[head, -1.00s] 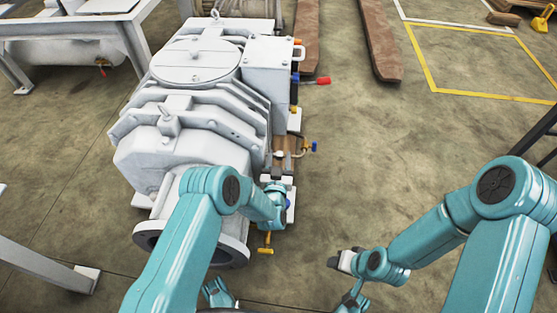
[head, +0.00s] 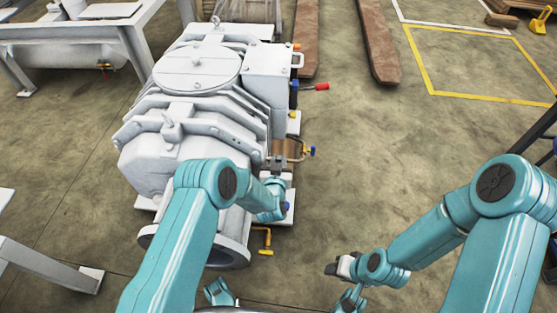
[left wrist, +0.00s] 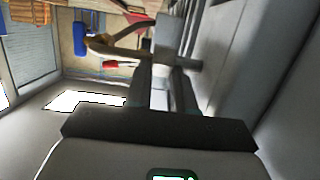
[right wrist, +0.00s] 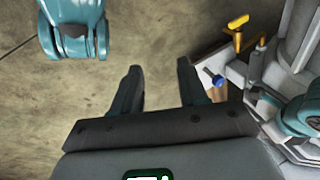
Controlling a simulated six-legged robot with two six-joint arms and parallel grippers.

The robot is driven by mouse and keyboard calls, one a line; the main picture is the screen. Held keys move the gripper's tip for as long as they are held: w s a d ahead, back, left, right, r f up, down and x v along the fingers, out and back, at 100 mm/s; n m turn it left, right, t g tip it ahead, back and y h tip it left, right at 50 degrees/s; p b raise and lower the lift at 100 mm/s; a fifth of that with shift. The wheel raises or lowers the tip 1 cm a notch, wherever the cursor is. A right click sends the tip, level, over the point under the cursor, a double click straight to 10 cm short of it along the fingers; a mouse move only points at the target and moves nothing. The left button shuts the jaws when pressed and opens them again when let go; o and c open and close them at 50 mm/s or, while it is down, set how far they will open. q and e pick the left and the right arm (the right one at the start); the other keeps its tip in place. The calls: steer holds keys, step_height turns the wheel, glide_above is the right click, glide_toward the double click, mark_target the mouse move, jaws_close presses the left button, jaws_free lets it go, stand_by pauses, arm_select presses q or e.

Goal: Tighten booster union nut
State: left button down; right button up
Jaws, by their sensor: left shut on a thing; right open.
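The large white pump (head: 195,75) stands left of centre in the head view. My left gripper (head: 278,163) is at its right side, near the blue-handled valve. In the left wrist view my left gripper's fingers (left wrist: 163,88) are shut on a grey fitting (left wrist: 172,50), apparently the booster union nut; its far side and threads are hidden. The nut cannot be made out in the head view. My right gripper (head: 334,269) is open and empty above the floor, right of the pump; its spread fingers (right wrist: 160,85) also show in the right wrist view.
A blue handle (head: 312,151), a red handle (head: 315,87) and a yellow handle (head: 267,240) stick out along the pump's right side. A white frame (head: 45,265) stands at lower left. Brown beams (head: 378,45) lie behind.

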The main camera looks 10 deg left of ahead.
arm_select(q)
steer(key=c, duration=1)
jaws_free()
steer(key=shift+o, duration=0.2)
steer(key=p+v, duration=0.6)
steer(key=v, duration=1)
steer(key=shift+s, duration=0.2)
arm_select(e)
steer(key=s+a+r+g, duration=0.1)
steer(key=s+r, duration=0.2)
steer(key=r, duration=0.3)
steer(key=shift+r, duration=0.1)
